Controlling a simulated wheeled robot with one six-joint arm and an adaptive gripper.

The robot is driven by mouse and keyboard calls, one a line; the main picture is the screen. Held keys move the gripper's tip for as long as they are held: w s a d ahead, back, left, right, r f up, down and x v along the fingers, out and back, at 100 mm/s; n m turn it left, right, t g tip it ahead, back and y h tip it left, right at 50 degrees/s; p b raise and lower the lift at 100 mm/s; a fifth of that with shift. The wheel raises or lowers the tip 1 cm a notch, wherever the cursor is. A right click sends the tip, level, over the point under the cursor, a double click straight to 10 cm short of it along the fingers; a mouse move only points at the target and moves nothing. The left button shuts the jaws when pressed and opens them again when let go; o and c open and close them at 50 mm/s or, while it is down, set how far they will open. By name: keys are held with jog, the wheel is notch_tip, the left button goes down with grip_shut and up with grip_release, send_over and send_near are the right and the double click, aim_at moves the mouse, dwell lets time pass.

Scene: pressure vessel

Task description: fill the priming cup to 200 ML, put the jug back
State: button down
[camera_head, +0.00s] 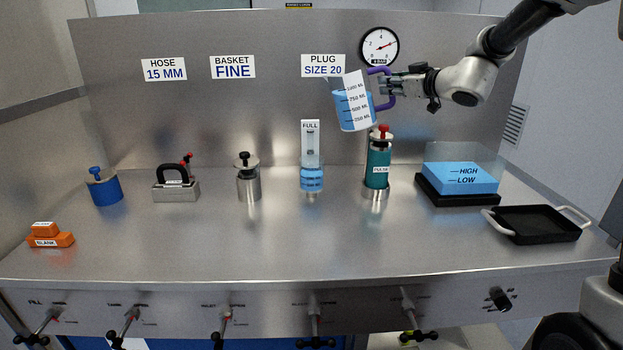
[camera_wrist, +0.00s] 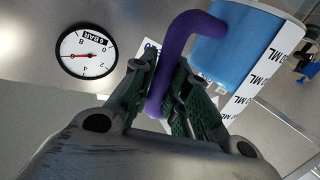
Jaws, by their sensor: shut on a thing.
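The jug (camera_head: 353,103) is a clear vessel with blue liquid, a white volume scale and a purple handle. It is held in the air, slightly tilted to the left, above the bench. My gripper (camera_head: 386,88) is shut on the purple handle from the right; the wrist view shows the fingers around the handle (camera_wrist: 172,62) and the jug's blue side (camera_wrist: 229,48). A clear upright cylinder marked FULL (camera_head: 311,157) stands below and left of the jug, with blue liquid in its lower part.
A teal cylinder marked PULSE (camera_head: 378,165) with a red knob stands just below the jug. A clear tank marked HIGH and LOW (camera_head: 460,178) and a black tray (camera_head: 535,223) are at right. A gauge (camera_head: 379,47) hangs behind. Valve handles line the bench front.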

jog(key=shift+d+f+m+t+y, duration=0.2)
jog(key=shift+d+f+m, duration=0.2)
jog(key=shift+f, duration=0.25)
jog(key=shift+d+f+m+t+y, duration=0.1)
jog(key=shift+d+f+m+t, duration=0.1)
jog(key=shift+d+f+m, duration=0.3)
jog(key=shift+s+f+m+t+y, duration=0.1)
jog(key=shift+f+m+t+y, duration=0.2)
jog(key=shift+t+y, duration=0.1)
jog(key=shift+r, duration=0.1)
jog(key=shift+r, duration=1.5)
